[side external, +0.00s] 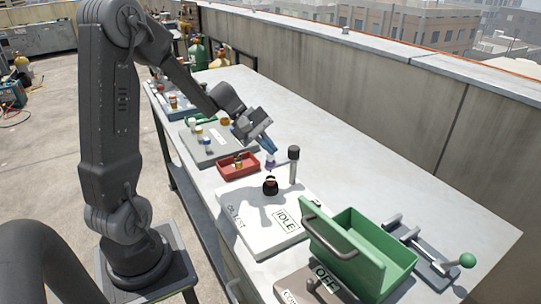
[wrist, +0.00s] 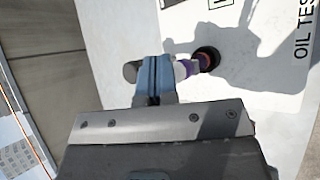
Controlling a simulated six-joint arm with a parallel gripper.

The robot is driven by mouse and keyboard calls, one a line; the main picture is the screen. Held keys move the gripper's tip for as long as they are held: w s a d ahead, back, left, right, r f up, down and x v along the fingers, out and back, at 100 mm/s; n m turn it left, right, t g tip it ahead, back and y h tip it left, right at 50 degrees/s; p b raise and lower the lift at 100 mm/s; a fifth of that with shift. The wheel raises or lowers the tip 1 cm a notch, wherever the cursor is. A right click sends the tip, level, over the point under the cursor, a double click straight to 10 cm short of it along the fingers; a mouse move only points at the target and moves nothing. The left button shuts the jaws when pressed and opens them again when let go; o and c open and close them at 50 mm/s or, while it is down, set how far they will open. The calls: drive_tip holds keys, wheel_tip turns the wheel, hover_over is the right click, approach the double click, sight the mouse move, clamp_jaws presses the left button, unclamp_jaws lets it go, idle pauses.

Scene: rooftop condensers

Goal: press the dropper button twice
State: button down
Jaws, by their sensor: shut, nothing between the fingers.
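The white and purple dropper (side external: 270,163) stands over a dark round cup (side external: 270,185) on the white "OIL TEST" board (side external: 240,218). My gripper (side external: 270,149) is shut and empty, its blue fingertips pointing down just above the dropper's top. The wrist view shows the closed fingers (wrist: 153,66) beside the dropper's white and purple body (wrist: 184,69), with the dark cup (wrist: 207,58) beyond. The dropper's button is hidden by the fingers. I cannot tell whether they touch it.
A grey post with a black top (side external: 293,155) rises close to the right of the dropper. The board carries an "IDLE" sign (side external: 286,221). A red tray (side external: 232,170) lies behind left. A green bin with a handle (side external: 375,240) stands at the front right.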

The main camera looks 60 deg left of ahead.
sight(269, 157)
drive_tip(key=shift+f, duration=0.4)
idle(0.3)
drive_tip(key=shift+r, duration=1.05)
drive_tip(key=shift+r, duration=2.5)
drive_tip(key=shift+d, duration=0.1)
